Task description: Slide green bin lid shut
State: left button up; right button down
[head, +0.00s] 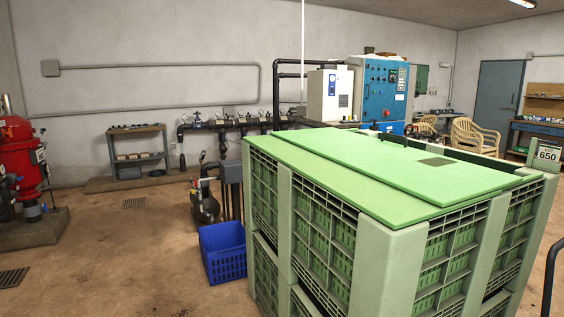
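The large green bin (393,268) stands at the right, with slatted sides and pale green corner posts. Its flat green lid (350,165) lies across most of the top, with a raised panel edge running along it. A small dark grey rectangle (437,161) is on the lid near its far right side. Along the far right edge a narrow dark gap shows between the lid and the bin's rim (485,159), so the lid does not appear flush there. Neither of my grippers is in view.
A blue crate (223,252) sits on the floor against the bin's left side, beside a dark pump (205,205). A black curved bar (551,275) shows at the right edge. Open floor (120,255) lies to the left, with red equipment (20,160) beyond.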

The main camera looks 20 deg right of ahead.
aim_at(441, 181)
jog(key=i+j+z, duration=0.15)
jog(key=i+z, duration=0.15)
jog(key=i, duration=0.35)
jog(key=i+j+z, duration=0.35)
jog(key=i, duration=0.25)
jog(key=i+j+z, duration=0.3)
jog(key=i, duration=0.3)
jog(key=j, duration=0.1)
